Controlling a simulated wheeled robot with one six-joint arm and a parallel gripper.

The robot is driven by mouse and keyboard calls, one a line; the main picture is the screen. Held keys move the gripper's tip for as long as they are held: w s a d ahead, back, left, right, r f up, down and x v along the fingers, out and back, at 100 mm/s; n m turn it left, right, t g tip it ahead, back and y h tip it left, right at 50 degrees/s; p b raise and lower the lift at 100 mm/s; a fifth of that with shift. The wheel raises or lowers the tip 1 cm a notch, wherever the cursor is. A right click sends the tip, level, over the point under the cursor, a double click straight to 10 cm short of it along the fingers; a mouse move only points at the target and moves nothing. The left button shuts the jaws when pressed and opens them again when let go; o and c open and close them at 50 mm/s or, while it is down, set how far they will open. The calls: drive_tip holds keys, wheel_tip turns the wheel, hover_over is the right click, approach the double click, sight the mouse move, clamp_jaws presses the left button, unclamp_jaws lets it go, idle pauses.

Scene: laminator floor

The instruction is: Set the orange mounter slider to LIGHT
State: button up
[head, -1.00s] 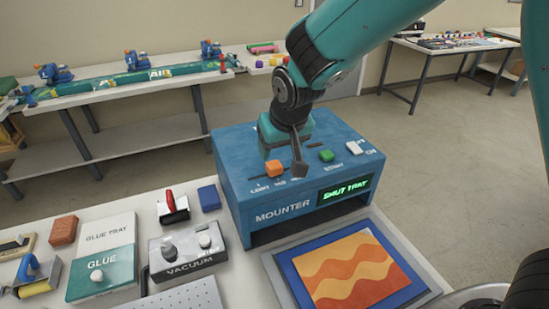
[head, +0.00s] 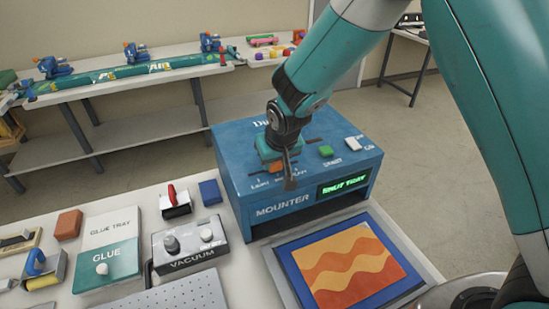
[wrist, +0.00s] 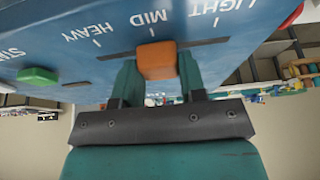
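The blue mounter (head: 235,160) stands on the white bench. Its orange slider (wrist: 157,60) is by the MID mark in the wrist view, between HEAVY on the left and LIGHT on the right.
The green start button (head: 326,151) and a white switch (head: 353,143) are on the mounter's top. A tray (head: 385,296) with an orange wavy print lies in front.

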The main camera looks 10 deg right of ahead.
sight(252, 171)
clamp_jaws()
drive_tip(key=shift+s+a+b, duration=0.25)
drive_tip(key=shift+a+b, duration=0.15)
drive_tip(key=shift+a, duration=0.95)
drive_tip(key=shift+s+a+b, duration=0.25)
drive_tip(key=shift+a+b, duration=0.1)
drive_tip(key=shift+a, duration=0.95)
drive_tip(key=o, duration=0.8)
unclamp_jaws()
drive_tip(key=shift+a, duration=0.2)
drive_tip(key=shift+o, duration=0.5)
drive_tip(key=shift+d, duration=0.1)
drive_tip(key=shift+r, duration=0.15)
drive_tip(key=shift+s+r, duration=0.15)
drive_tip(key=shift+r, duration=0.1)
drive_tip(key=b+v, duration=0.4)
drive_tip(key=v, duration=1.2)
drive_tip(key=shift+r, duration=0.35)
drive_tip(key=shift+d, duration=0.1)
